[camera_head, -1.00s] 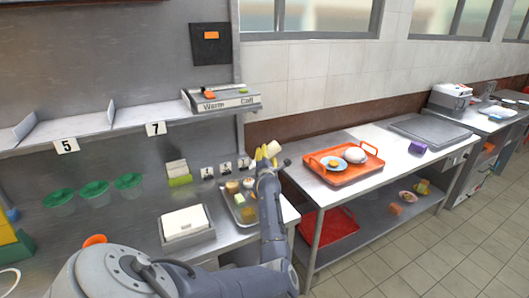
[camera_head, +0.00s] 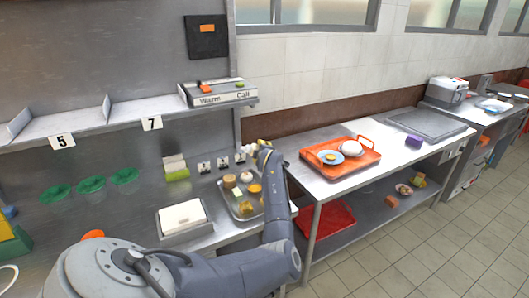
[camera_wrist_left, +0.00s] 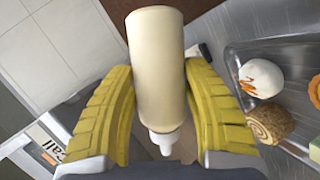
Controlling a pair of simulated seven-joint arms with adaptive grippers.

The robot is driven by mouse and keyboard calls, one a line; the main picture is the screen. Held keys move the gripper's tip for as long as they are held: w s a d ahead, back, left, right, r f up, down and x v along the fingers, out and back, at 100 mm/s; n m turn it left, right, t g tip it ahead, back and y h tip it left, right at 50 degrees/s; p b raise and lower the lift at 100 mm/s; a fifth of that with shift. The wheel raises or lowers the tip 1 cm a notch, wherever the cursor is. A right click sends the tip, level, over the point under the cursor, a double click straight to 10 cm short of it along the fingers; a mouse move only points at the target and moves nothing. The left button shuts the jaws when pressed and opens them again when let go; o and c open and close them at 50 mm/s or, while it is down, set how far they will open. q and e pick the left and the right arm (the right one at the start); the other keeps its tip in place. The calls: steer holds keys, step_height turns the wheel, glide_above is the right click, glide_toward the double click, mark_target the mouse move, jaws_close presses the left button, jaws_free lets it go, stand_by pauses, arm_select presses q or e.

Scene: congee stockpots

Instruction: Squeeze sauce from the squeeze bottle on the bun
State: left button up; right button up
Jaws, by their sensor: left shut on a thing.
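My left gripper (camera_wrist_left: 165,110) has its yellow fingers shut on a cream squeeze bottle (camera_wrist_left: 157,60). In the left wrist view the white nozzle points to the picture's bottom. A white round bun (camera_wrist_left: 262,77) with orange streaks lies on a metal tray (camera_wrist_left: 238,50), right of the gripper and apart from the bottle. In the head view the bun (camera_head: 246,177) sits among other food on the tray. My left gripper (camera_head: 255,149) is raised at the back right of that tray, and the arm mostly hides the bottle. My right gripper is not in view.
A brown rolled item (camera_wrist_left: 270,122) is beside the bun. A white-topped box (camera_head: 183,217) stands left of the tray. An orange tray (camera_head: 335,172) with a plate and a white round item is on the right table. A shelf carries a Warm/Call box (camera_head: 217,96).

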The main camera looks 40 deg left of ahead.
arm_select(q)
steer(key=shift+s+a+r+m+g, duration=0.15)
steer(key=shift+s+m+g, duration=0.2)
steer(key=shift+s+m, duration=0.1)
steer(key=shift+s+a+r+m+g, duration=0.1)
steer(key=shift+s+a+m+g, duration=0.05)
steer(key=shift+s+m+g, duration=0.25)
steer(key=s+r+m+g, duration=0.1)
steer(key=r, duration=0.2)
steer(key=s+a+r+m+g+y, duration=0.1)
steer(key=r+m+g, duration=0.1)
steer(key=r, duration=0.2)
steer(key=s+r+m+g, duration=0.1)
steer(key=s+r+m, duration=0.1)
steer(key=r, duration=0.1)
steer(key=shift+s+a+r+m+g, duration=0.1)
steer(key=shift+a+r+m+g, duration=0.15)
steer(key=shift+r+g, duration=0.1)
steer(key=shift+s+r+m+g+y, duration=0.3)
steer(key=shift+r+m+y, duration=0.2)
steer(key=shift+r, duration=0.35)
